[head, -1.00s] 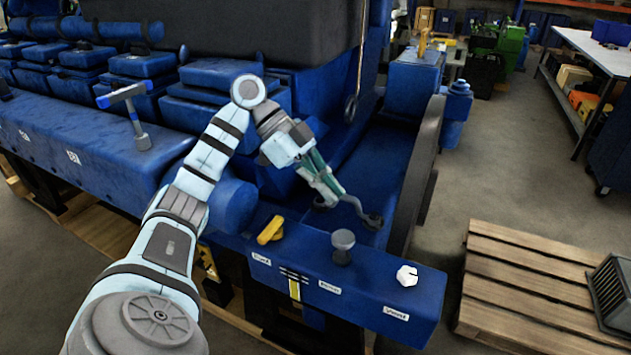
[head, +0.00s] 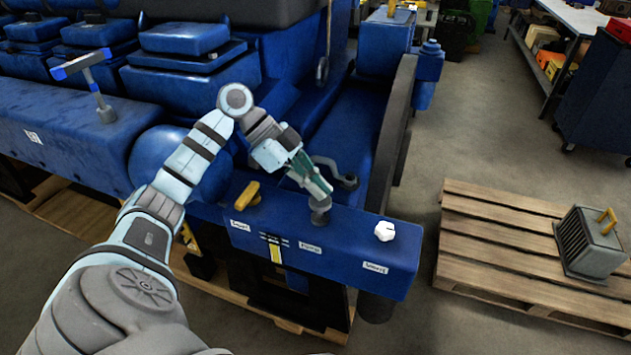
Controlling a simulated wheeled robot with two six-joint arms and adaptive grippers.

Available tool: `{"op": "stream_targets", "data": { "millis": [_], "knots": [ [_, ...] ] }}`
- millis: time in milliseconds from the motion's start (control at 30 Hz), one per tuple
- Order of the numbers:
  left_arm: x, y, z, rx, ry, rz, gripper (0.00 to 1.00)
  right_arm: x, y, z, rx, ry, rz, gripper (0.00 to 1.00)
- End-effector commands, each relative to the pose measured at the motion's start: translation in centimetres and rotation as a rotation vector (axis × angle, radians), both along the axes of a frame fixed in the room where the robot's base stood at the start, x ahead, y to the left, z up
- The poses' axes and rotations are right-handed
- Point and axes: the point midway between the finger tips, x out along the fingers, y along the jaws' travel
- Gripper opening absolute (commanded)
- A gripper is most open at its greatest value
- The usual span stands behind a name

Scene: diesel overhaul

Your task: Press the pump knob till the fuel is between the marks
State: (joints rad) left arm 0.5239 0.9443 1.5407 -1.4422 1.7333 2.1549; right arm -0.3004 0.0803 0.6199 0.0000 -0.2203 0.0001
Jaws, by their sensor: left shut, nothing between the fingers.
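The pump knob (head: 320,216) is a dark grey knob on the blue front panel (head: 350,240), above the middle label. My left gripper (head: 321,199) is shut and empty, its fingertips right at the knob's top and partly covering it. I cannot tell if they touch it or how far the knob is pressed. The fuel gauge (head: 276,253) is a narrow upright yellow strip on the panel's front, with dark marks near its top. The exact fuel level is too small to read. My right gripper is out of view.
A yellow lever (head: 248,194) stands left of the knob and a white knob (head: 384,231) right of it. A curved grey handle (head: 338,175) lies just behind. A blue T-handle (head: 92,77) stands at left. A wooden pallet (head: 490,240) holds a grey vented box (head: 590,243).

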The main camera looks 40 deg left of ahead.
Motion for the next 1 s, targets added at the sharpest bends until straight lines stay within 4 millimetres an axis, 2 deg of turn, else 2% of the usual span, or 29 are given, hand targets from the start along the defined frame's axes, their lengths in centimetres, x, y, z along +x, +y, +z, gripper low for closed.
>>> {"op": "stream_targets", "data": {
  "millis": [33,133,500,667,833,900,1000],
  "knots": [
    [0.0,0.0,-1.0,-0.001,0.004,0.001,0.00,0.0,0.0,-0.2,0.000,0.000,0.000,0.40],
    [-0.1,0.0,-2.2,-0.001,0.004,0.000,0.00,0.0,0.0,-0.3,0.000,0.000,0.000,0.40],
    [-0.1,0.0,-2.2,0.001,0.004,0.001,0.00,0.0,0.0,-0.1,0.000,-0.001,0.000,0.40],
    [-0.2,0.1,-0.5,0.002,0.004,0.002,0.00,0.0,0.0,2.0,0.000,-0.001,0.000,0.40],
    [-0.3,0.4,3.3,0.002,0.001,0.009,0.00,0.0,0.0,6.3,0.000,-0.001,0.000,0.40],
    [-0.7,1.9,3.4,0.006,-0.001,0.013,0.00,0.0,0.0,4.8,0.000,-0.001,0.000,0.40],
    [-1.3,3.5,5.0,0.004,-0.002,0.011,0.00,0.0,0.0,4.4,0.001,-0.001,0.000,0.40]
  ]
}}
